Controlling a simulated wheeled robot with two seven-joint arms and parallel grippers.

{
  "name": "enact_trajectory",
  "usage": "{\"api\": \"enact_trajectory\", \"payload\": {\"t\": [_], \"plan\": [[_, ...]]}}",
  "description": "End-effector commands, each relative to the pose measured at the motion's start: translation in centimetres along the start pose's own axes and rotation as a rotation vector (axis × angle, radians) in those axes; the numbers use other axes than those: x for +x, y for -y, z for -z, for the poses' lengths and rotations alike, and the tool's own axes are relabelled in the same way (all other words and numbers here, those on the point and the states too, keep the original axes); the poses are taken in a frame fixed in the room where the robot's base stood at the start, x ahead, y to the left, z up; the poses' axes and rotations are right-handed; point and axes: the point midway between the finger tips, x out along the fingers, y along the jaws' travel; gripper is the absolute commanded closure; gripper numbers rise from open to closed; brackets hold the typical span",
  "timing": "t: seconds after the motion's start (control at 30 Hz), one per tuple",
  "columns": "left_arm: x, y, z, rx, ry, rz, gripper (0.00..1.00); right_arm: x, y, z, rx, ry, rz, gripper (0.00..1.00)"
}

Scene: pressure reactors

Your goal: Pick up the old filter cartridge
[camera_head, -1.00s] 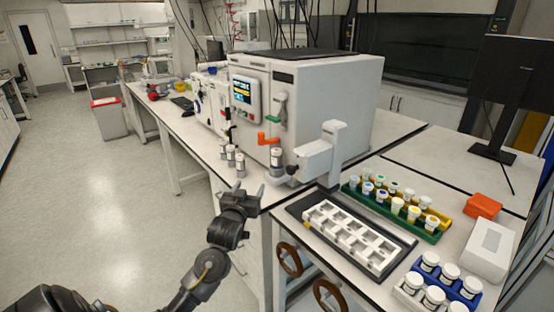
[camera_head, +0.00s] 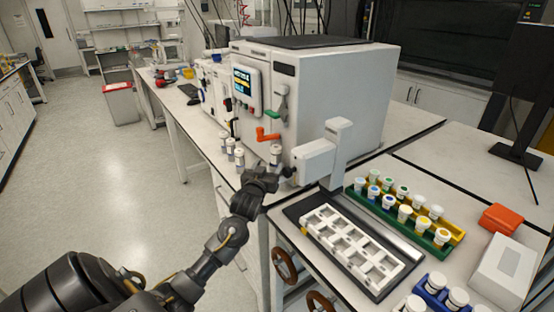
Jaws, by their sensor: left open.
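A small grey-and-white cylinder (camera_head: 276,153), which looks like a filter cartridge, stands upright at the front of the white reactor (camera_head: 320,95). Several similar cylinders (camera_head: 239,158) stand at the bench edge to its left. I cannot tell from looks which is the old one. My left gripper (camera_head: 268,173) is open, just in front of and below the cylinder by the reactor. It hides that cylinder's lower part, and I cannot tell whether the fingers touch it. My right gripper is out of view.
A white slotted tray (camera_head: 352,247) lies on the bench at right. Green and yellow racks (camera_head: 398,218) of capped vials, an orange box (camera_head: 501,219) and a white box (camera_head: 503,268) stand beyond. A white arm-like fixture (camera_head: 325,155) juts near my gripper. The aisle at left is clear.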

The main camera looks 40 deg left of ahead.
Motion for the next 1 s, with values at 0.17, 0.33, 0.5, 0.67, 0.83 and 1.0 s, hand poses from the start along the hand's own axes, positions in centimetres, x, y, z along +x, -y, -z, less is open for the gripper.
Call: {"api": "enact_trajectory", "payload": {"t": [0.17,0.33,0.5,0.67,0.83,1.0], "plan": [[0.8,-0.2,0.0,0.000,0.000,-0.003,0.38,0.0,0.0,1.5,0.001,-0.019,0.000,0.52],[2.0,-0.5,0.5,-0.001,0.000,-0.004,0.38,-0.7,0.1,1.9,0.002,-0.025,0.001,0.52],[4.5,-0.9,0.6,0.000,0.000,-0.003,0.38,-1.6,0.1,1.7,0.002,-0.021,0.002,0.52],[5.9,-0.9,0.4,-0.001,0.000,-0.004,0.38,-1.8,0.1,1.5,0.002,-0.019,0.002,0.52],[6.0,-0.9,0.3,-0.001,0.000,-0.005,0.38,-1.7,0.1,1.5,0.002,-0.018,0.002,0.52],[6.0,-0.9,0.3,-0.001,0.000,-0.005,0.50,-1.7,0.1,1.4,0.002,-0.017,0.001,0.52]]}}
